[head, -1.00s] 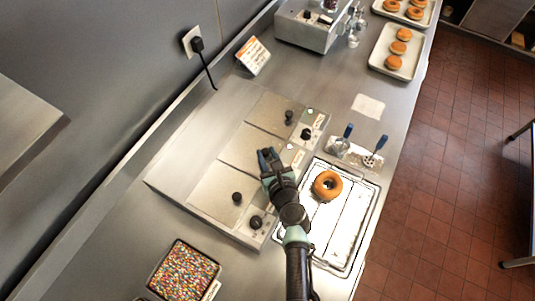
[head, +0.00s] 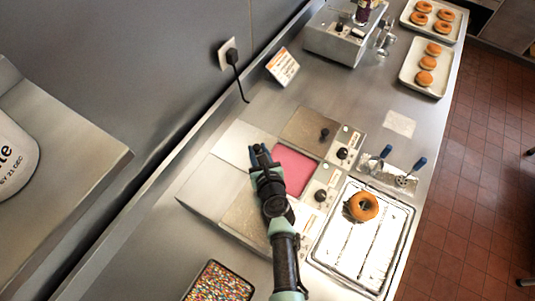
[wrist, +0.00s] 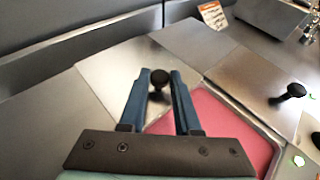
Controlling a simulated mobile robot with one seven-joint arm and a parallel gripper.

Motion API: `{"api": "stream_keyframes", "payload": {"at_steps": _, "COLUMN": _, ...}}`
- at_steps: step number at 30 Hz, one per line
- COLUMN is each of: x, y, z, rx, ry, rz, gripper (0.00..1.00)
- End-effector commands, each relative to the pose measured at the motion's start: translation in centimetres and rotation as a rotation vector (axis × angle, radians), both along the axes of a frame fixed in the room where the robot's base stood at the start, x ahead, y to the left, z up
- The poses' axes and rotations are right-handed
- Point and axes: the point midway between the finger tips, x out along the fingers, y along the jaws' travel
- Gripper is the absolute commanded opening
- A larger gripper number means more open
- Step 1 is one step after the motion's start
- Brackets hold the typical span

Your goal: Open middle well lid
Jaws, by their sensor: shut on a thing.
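The middle well lid (head: 234,142) is a flat metal plate, now lying back toward the wall on the steel deck. My gripper (head: 260,152) is at its front part, and in the wrist view (wrist: 160,80) its blue fingers are shut on the lid's black knob (wrist: 159,78). The middle well (head: 296,168) is uncovered and shows pink glaze, which also fills the wrist view's lower right (wrist: 222,118). My gripper and wrist hide the well's left edge in the head view.
The far well lid (head: 312,128) with its black knob is closed. A glazing rack (head: 340,248) with one donut (head: 362,206) lies at the right. A sprinkle tray (head: 220,284) is at the near end. Blue-handled tools (head: 404,178) lie beyond the rack.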

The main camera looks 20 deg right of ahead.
Motion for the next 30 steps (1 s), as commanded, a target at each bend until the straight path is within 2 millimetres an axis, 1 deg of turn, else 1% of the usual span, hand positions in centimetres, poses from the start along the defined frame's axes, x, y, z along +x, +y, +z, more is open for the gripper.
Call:
{"api": "stream_keyframes", "payload": {"at_steps": 10, "x": 0.2, "y": 0.2, "z": 0.0, "rx": 0.004, "ry": 0.0, "rz": -0.002, "gripper": 0.0}}
{"api": "stream_keyframes", "payload": {"at_steps": 11, "x": 0.2, "y": 0.2, "z": 0.0, "rx": 0.003, "ry": 0.0, "rz": -0.001, "gripper": 0.37}}
{"api": "stream_keyframes", "payload": {"at_steps": 15, "x": 0.2, "y": 0.2, "z": 0.0, "rx": 0.003, "ry": 0.001, "rz": -0.001, "gripper": 0.62}}
{"api": "stream_keyframes", "payload": {"at_steps": 25, "x": 0.1, "y": 0.2, "z": 0.0, "rx": 0.003, "ry": 0.001, "rz": -0.001, "gripper": 0.62}}
{"api": "stream_keyframes", "payload": {"at_steps": 28, "x": -0.6, "y": 0.3, "z": 0.4, "rx": 0.003, "ry": 0.002, "rz": -0.001, "gripper": 0.62}}
{"api": "stream_keyframes", "payload": {"at_steps": 30, "x": -1.4, "y": 0.4, "z": 0.8, "rx": 0.003, "ry": 0.002, "rz": -0.002, "gripper": 0.62}}
